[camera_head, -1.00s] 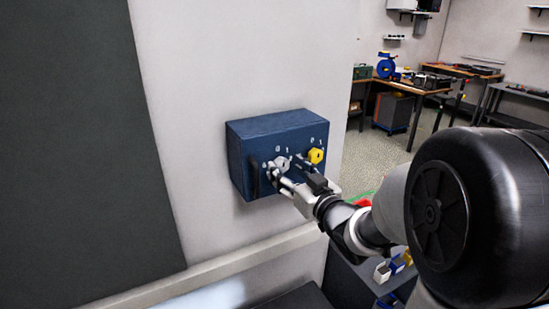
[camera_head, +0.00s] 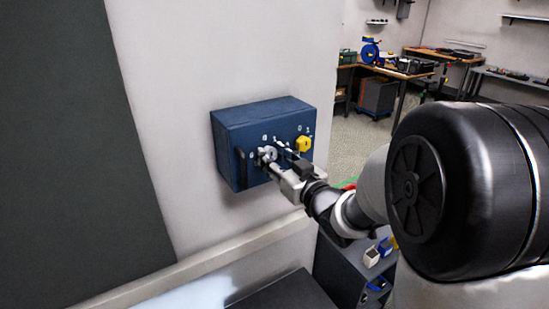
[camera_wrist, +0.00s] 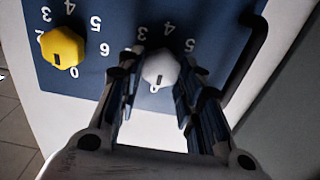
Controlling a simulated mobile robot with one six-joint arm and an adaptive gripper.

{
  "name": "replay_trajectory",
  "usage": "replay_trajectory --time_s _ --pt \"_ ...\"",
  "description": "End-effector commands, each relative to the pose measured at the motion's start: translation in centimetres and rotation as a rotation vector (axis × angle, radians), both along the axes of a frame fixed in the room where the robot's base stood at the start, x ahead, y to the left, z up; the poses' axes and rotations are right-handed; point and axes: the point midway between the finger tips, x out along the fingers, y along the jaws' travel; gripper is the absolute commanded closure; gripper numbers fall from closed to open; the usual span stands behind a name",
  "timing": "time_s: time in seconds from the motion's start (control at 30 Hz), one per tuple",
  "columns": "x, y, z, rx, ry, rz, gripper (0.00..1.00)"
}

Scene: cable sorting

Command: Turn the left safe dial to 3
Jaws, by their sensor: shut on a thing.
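The blue safe (camera_head: 232,160) is on the pale wall in the head view. Its left dial (camera_wrist: 160,68) is light grey and its right dial (camera_wrist: 62,47) is yellow. Numbers surround both dials. My gripper (camera_head: 272,160) is at the left dial. In the wrist view its two fingers (camera_wrist: 158,72) stand on either side of the grey dial, shut on it. A small dark mark on the grey dial appears to point toward the 0 at the picture's bottom. The fingers hide some of the numbers.
A dark handle (camera_wrist: 245,60) stands out from the safe's face beside the left dial. The yellow dial is close on the other side. Workbenches (camera_head: 440,54) stand far at the back right. A dark cabinet (camera_head: 340,275) is below my arm.

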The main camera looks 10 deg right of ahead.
Motion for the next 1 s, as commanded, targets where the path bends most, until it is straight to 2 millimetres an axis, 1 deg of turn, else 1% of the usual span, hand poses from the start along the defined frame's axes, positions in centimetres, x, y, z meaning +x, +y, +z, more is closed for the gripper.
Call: replay_trajectory --time_s 0.03,0.17,0.37,0.53,0.77,1.0 --pt "0.01 -0.01 0.01 0.0 0.0 0.0 0.81" --pt "0.01 -0.01 0.01 0.0 0.0 0.0 0.9" --pt "0.02 0.0 0.03 0.01 0.003 0.0 0.9" --pt "0.03 -0.02 0.09 0.06 0.019 0.0 0.91" --pt "0.07 -0.07 0.17 0.206 0.067 0.001 0.91" --pt "0.11 -0.17 0.21 0.421 0.136 0.001 0.91"
